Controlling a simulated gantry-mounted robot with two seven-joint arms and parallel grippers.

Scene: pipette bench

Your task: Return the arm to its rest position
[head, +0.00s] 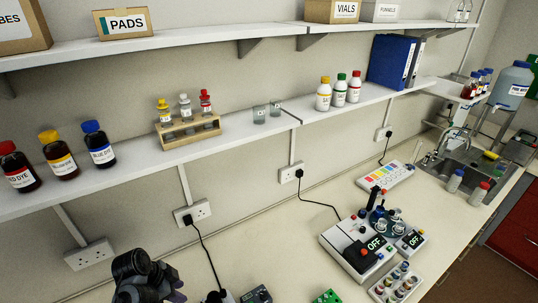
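My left gripper (150,282) shows at the bottom edge, left of centre, as a dark rounded wrist and part of a hand. It is over the pale bench (260,262), in front of the wall. Its fingers are not clear and are partly cut off by the picture edge, so I cannot tell whether it is open or holds anything. My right gripper is not in view.
A white device with "OFF" displays (352,254) stands right of centre, with a vial rack (396,284) in front. A green item (327,297) and a dark box (258,295) lie at the bottom edge. Dye bottles (98,146) stand on the lower shelf (150,166).

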